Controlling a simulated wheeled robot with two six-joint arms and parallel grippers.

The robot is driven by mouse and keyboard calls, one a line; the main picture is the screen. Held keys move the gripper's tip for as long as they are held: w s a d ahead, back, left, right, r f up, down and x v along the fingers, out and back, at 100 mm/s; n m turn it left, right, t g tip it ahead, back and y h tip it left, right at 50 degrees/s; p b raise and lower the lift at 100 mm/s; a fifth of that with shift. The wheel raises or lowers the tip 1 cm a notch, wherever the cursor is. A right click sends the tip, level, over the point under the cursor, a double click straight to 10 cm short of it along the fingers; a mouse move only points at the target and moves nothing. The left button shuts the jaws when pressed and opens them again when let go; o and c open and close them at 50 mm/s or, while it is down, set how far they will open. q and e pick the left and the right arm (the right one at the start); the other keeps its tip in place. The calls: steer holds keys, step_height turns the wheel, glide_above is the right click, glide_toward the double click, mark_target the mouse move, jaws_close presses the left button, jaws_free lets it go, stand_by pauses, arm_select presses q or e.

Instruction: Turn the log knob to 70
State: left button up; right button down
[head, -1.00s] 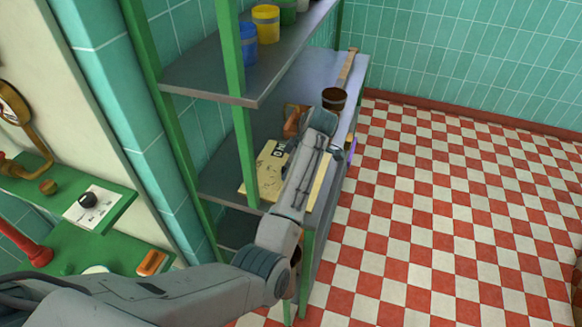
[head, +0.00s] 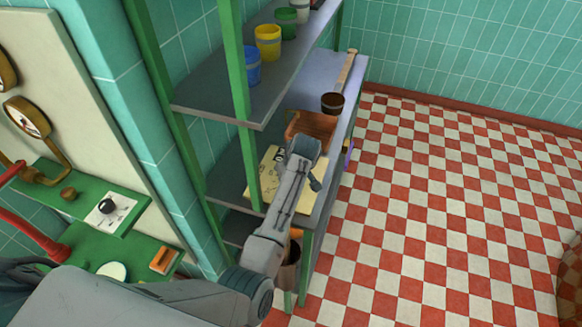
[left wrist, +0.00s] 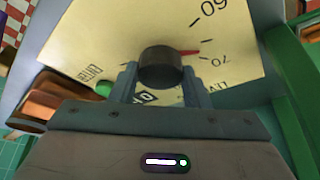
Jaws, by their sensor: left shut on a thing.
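The log knob (left wrist: 161,66) is a dark round knob on a cream-yellow scale sheet (left wrist: 105,35) with black numbers. Its red pointer (left wrist: 188,52) points right, close to the mark beside the 70; the 60 is higher up. My left gripper (left wrist: 160,77) has one finger on each side of the knob and is shut on it. In the head view, the yellow sheet (head: 268,188) lies on the green-framed shelf, and my left arm reaches over it; the knob is hidden there. A small green button (left wrist: 103,88) shows left of the gripper. My right gripper is not in view.
A green post (head: 238,120) rises close by on the left. Coloured cups, one yellow (head: 267,43), stand on the upper shelf. Another black knob (head: 107,205) sits on a white card at left.

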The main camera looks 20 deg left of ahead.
arm_select(q)
steer(key=shift+a+r+m+t+h+p, duration=0.15)
steer(key=shift+m+t+h+p, duration=0.25)
steer(key=shift+m+p, duration=0.9)
steer(key=shift+m, duration=0.3)
steer(key=o, duration=1)
